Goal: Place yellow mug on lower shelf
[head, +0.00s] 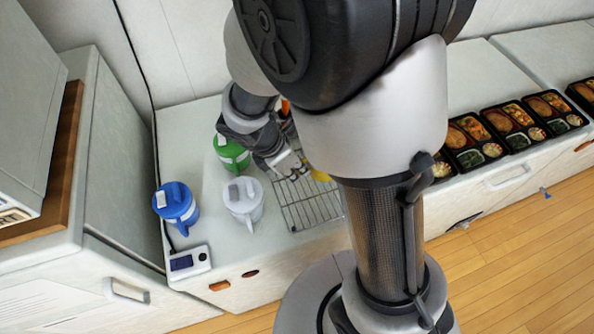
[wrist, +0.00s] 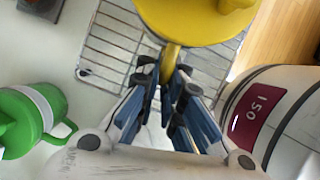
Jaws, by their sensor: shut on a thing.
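The yellow mug (wrist: 200,22) fills the top of the wrist view. In the head view only a small yellow part (head: 320,175) shows beside my gripper (head: 290,166), the rest hidden by my arm. In the wrist view my gripper (wrist: 172,85) is shut on the mug's yellow handle. The mug is over a wire rack (wrist: 113,45); whether it touches the rack I cannot tell. The rack (head: 300,212) stands on the white counter in the head view, partly hidden by my arm. No shelf is clearly identifiable as the lower one.
A green mug (head: 230,152), a white mug (head: 243,200) and a blue mug (head: 177,205) stand left of the rack. A small device with a dark screen (head: 190,262) lies at the counter's front corner. Several bento trays (head: 515,118) line the right counter.

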